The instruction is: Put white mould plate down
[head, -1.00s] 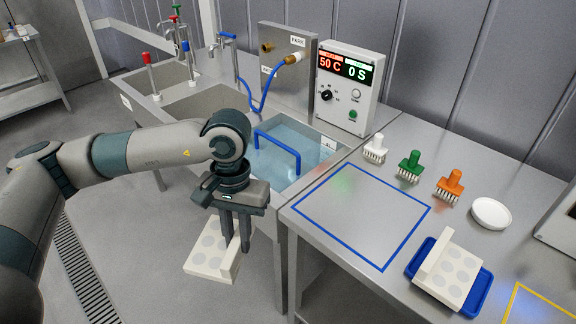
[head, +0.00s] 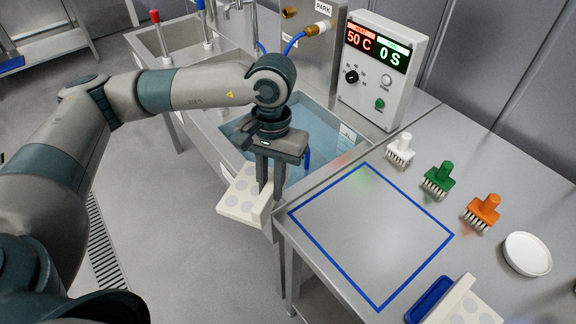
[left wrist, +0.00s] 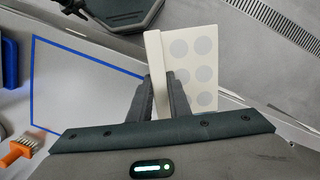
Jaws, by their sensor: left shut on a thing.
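My left gripper (head: 264,192) is shut on the upright rib of a white mould plate (head: 243,194) with round grey cavities. The plate is held in the air beside the front edge of the steel table, left of the blue-outlined square (head: 372,238). In the left wrist view the plate (left wrist: 190,62) sits between the two fingers (left wrist: 160,90), and the blue outline (left wrist: 33,90) shows to the left. A second white mould plate (head: 468,308) lies on a blue tray (head: 428,300) at the lower right. My right gripper is not in view.
The blue-outlined square is empty. White (head: 401,148), green (head: 438,178) and orange (head: 484,211) brushes stand behind it, with a round white dish (head: 527,253) to the right. A water-filled sink (head: 325,130) and a control box (head: 380,68) reading 50 C and 0 S are behind.

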